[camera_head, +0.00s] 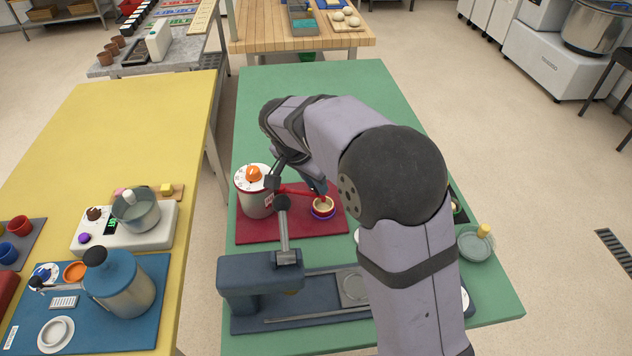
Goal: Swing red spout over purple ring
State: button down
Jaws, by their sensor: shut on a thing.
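A white and red pot (257,200) with an orange knob on its lid stands on a red mat (270,229). Its red spout (294,190) reaches to the right, and its outer end shows near a cream-rimmed cup (323,202). The cup sits on a purple ring (323,215) on the mat. The spout's end appears at or just above the cup's far edge; exact alignment is hard to tell. My gripper (316,188) is low beside the spout's outer part and shut on it. My arm partly hides the fingers and the grip.
A blue-grey machine (258,278) with an upright, black-tipped lever (283,225) stands close in front of the mat. A glass dish (475,244) is at the right table edge. The green table (330,84) is clear at the back. A yellow table (110,120) stands left.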

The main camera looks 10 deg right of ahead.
jog(key=c, duration=1.6)
grip_release()
jog(key=shift+c, duration=0.2)
jog(key=b+v, duration=0.1)
jog(key=v, duration=0.6)
jog(key=shift+r, duration=0.2)
jog(key=shift+s, duration=0.1)
jog(key=s+d+f+n+g+y+p, duration=0.1)
jog(key=s+d+f+n+p, duration=0.1)
jog(key=s, duration=0.5)
jog(key=s+d+f+n+g+y+p, duration=0.1)
jog(key=s+d+n, duration=0.3)
jog(key=s, duration=0.4)
jog(key=s+d+f+n+g+y+p, duration=0.1)
jog(key=s+d+f+n+p, duration=0.1)
jog(key=s, duration=0.5)
jog(key=shift+s+d+f+n+p, duration=0.1)
jog(key=shift+d+f+n+p, duration=0.15)
jog(key=shift+f+p, duration=0.25)
jog(key=shift+s+d+f+n+p, duration=0.15)
jog(key=shift+d+f+p, duration=0.05)
jog(key=shift+f+p, duration=0.25)
jog(key=shift+s+f, duration=0.2)
jog(key=shift+s, duration=0.3)
